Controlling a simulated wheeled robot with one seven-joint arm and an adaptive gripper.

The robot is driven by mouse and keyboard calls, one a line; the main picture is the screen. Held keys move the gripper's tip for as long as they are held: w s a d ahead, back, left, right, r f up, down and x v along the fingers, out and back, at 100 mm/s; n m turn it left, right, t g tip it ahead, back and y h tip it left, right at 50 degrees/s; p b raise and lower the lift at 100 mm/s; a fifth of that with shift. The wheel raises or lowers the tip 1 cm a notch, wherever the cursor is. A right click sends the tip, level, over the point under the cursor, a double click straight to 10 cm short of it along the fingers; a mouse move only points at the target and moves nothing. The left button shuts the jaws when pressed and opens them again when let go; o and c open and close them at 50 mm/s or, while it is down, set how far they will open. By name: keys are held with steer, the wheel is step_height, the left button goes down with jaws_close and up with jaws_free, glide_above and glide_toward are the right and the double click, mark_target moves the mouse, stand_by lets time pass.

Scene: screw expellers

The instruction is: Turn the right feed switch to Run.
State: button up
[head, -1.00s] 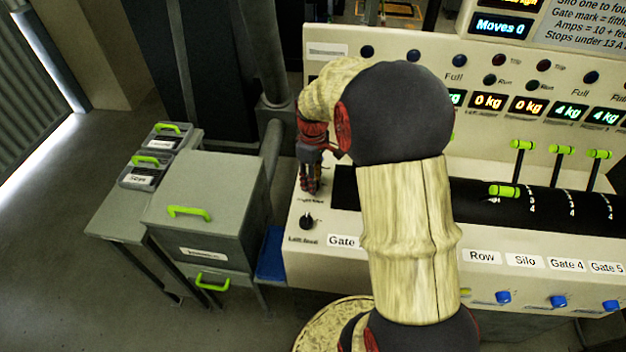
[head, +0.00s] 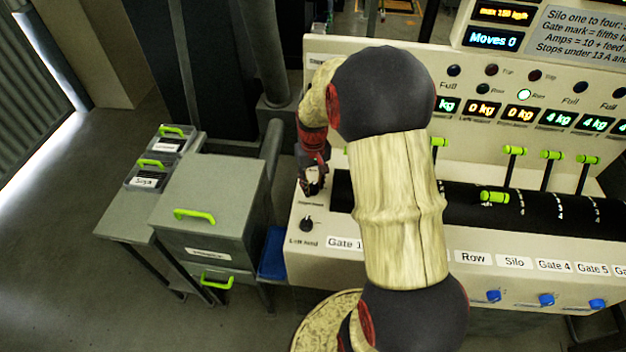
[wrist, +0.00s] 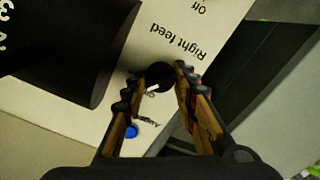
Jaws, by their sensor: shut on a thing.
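The right feed switch is a small black knob (wrist: 159,74) on the pale panel, seen in the wrist view between my fingertips. Its white mark points to the lower left, by small lettering that my finger partly hides. The printed words "Right feed" (wrist: 176,42) appear upside down beside it. My gripper (wrist: 155,80) is shut on this knob. Of the two Run lamps, the right one (head: 524,95) is lit green and the left one (head: 483,89) is dark.
The left feed knob (head: 306,222) stands just in front of my gripper. A black roller (head: 480,205) and green-handled levers (head: 514,151) lie to the right. A grey cabinet (head: 213,195) and open floor are at left. A display (head: 493,38) reads Moves 0.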

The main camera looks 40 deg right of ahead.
mark_target(313, 185)
steer(key=shift+m+p, duration=1.05)
steer(key=shift+m, duration=1.15)
steer(key=o, duration=1.2)
step_height(313, 185, up, 12)
